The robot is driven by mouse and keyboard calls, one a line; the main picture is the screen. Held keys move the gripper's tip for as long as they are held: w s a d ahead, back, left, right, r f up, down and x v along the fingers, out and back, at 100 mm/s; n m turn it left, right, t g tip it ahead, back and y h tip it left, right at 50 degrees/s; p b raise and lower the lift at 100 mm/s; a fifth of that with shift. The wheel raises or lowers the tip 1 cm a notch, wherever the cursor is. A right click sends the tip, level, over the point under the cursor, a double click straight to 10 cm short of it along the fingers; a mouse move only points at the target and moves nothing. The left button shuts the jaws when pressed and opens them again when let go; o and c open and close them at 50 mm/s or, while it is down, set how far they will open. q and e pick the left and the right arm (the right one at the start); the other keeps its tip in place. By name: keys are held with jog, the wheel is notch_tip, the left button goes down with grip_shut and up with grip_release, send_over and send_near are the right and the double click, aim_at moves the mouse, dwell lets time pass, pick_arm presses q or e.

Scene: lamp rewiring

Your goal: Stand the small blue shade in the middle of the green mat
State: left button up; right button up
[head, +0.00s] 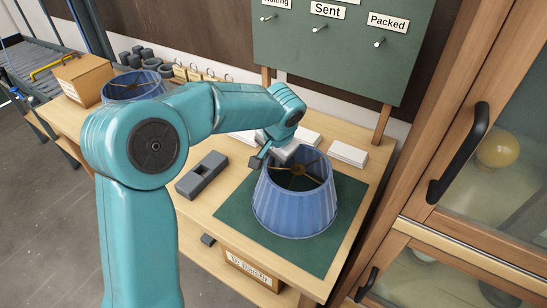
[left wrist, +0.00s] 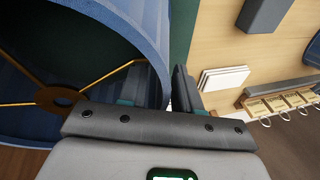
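A blue pleated shade (head: 293,208) stands upright on the green mat (head: 234,217), close to its middle. My left gripper (head: 272,157) is at the shade's back-left rim. In the left wrist view the shade (left wrist: 152,30) fills the left side, with its brass spokes and hub visible inside. One dark finger of the left gripper (left wrist: 160,92) is outside the shade wall, with a slim gap to it. A second blue shade (head: 133,86) stands at the back left, partly hidden by my arm. My right gripper is out of view.
A grey slotted block (head: 202,175) lies left of the mat. White stacks (head: 347,153) lie behind it. A green board (head: 345,50) with labelled pegs stands at the back. A cardboard box (head: 83,79) is far left. A glass-fronted wooden cabinet (head: 455,215) borders the right side.

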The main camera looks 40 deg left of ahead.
pick_arm(q)
jog(key=shift+s+r, duration=0.1)
jog(key=shift+r, duration=0.05)
jog(key=shift+r+p, duration=0.3)
jog(key=shift+r, duration=0.05)
jog(key=v, duration=1.1)
jog(key=shift+d+r, duration=0.15)
jog(key=shift+r, duration=0.05)
jog(key=shift+s, duration=0.2)
